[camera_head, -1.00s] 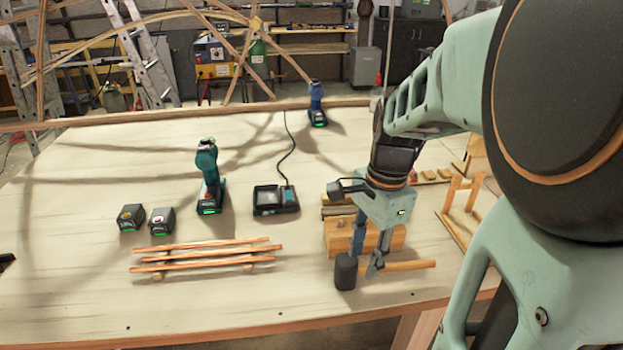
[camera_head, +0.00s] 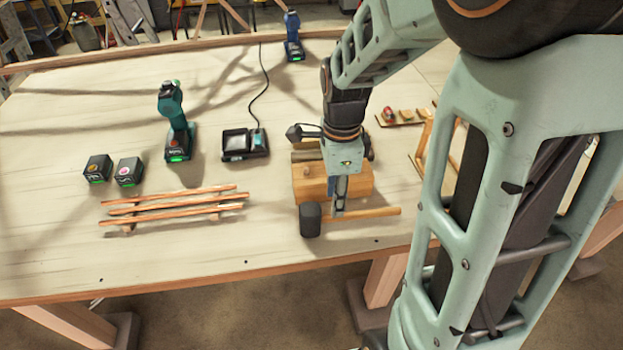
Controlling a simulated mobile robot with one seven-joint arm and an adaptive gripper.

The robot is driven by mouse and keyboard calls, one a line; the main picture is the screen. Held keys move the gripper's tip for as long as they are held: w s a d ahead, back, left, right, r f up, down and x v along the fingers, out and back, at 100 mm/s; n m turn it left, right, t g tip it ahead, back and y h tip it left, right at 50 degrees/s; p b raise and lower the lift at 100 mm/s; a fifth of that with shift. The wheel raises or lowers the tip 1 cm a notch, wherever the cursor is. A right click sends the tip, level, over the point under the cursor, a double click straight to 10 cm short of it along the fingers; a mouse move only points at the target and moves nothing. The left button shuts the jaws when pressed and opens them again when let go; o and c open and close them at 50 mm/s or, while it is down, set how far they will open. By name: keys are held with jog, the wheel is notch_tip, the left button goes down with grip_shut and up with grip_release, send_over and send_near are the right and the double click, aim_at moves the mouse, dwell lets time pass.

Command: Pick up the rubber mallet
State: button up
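The rubber mallet lies on the workbench near its front edge, with its black head (camera_head: 311,220) at the left and its wooden handle (camera_head: 375,213) pointing right. My gripper (camera_head: 338,210) points down at the handle, just right of the head. Its fingers overlap in this view and hide a short piece of the handle. I cannot tell whether they are closed on it or only around it. The mallet appears to rest on the bench.
A wooden block (camera_head: 312,187) stands right behind the mallet. Copper-coloured laths (camera_head: 175,207) lie to the left. A charger (camera_head: 244,144), a teal drill (camera_head: 175,125), batteries (camera_head: 97,169) and a blue tool (camera_head: 293,38) stand farther back. The front left of the bench (camera_head: 50,255) is clear.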

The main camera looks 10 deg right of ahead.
aim_at(351, 216)
jog(key=shift+w+a+f, duration=0.1)
jog(key=shift+w+f, duration=0.1)
jog(key=shift+f, duration=1.8)
jog(key=shift+w+f, duration=0.2)
jog(key=shift+f, duration=1.75)
grip_shut()
